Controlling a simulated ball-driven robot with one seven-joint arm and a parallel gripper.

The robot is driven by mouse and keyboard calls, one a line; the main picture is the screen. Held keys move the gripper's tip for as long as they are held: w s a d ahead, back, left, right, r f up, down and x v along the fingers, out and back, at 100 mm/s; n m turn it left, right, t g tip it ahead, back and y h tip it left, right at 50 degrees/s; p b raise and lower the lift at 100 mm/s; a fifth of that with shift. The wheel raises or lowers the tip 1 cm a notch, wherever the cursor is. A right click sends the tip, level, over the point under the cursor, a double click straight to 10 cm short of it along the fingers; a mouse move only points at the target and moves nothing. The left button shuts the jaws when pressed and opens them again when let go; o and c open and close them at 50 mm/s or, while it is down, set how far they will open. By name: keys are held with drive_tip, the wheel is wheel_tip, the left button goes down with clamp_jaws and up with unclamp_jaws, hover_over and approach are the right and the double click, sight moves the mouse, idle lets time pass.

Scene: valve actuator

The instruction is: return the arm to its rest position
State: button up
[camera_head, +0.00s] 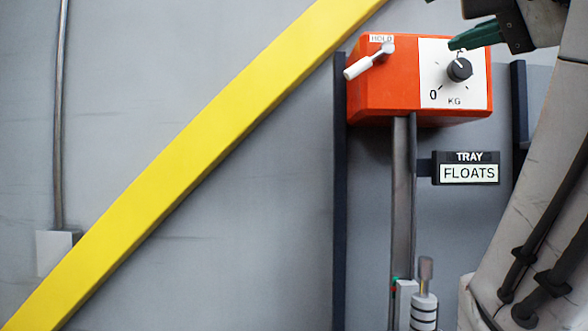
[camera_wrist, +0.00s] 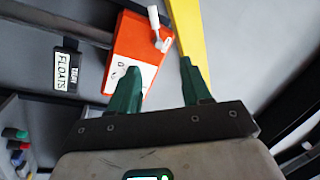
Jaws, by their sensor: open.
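My gripper (camera_wrist: 160,67) is open and empty in the wrist view, its two green fingers spread apart. In the head view, a green finger of my gripper (camera_head: 472,38) shows at the top right, in front of the upper edge of an orange box (camera_head: 382,88) and just above its black knob (camera_head: 459,69). I cannot tell whether the finger touches the box. My grey arm fills the right edge of the head view. In the wrist view the orange box (camera_wrist: 140,45) lies beyond the fingers, partly hidden by the left one.
A white lever (camera_head: 369,60) sticks out from the box under a HOLD label. A sign (camera_head: 466,168) reading TRAY FLOATS is below. A yellow beam (camera_head: 190,165) crosses diagonally at left. Dark rails flank the box's post. A grey cylindrical fitting (camera_head: 424,308) stands low beside my arm.

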drive_tip(key=w+d+f+n+g+h, duration=0.1)
drive_tip(key=w+d+f+g, duration=0.35)
drive_tip(key=f, duration=1.15)
drive_tip(key=w+a+f+n+g, duration=0.15)
drive_tip(key=w+f, duration=0.55)
drive_tip(key=f, duration=1)
wheel_tip(320, 180, down, 16)
drive_tip(key=s+d+n+g+h, duration=0.1)
drive_tip(key=s+d+g, duration=0.1)
drive_tip(key=s+g, duration=0.1)
drive_tip(key=s+d+f+n+g, duration=0.1)
drive_tip(key=s+f+g, duration=0.15)
drive_tip(key=f, duration=0.45)
drive_tip(key=s+d+f+n+g, duration=0.1)
drive_tip(key=s+f, duration=0.3)
drive_tip(key=f, duration=0.3)
drive_tip(key=s+d+f+n+g, duration=0.1)
drive_tip(key=s+f+g, duration=0.2)
drive_tip(key=s+f, duration=0.7)
drive_tip(key=s+d+f+n+g+h, duration=0.1)
drive_tip(key=s+d+f+n+g, duration=0.1)
drive_tip(key=s+f, duration=0.9)
drive_tip(key=s+g, duration=0.1)
drive_tip(key=s, duration=0.4)
drive_tip(key=shift+s+d, duration=0.3)
drive_tip(key=shift+s, duration=0.05)
drive_tip(key=shift+o, duration=0.3)
drive_tip(key=shift+g, duration=0.25)
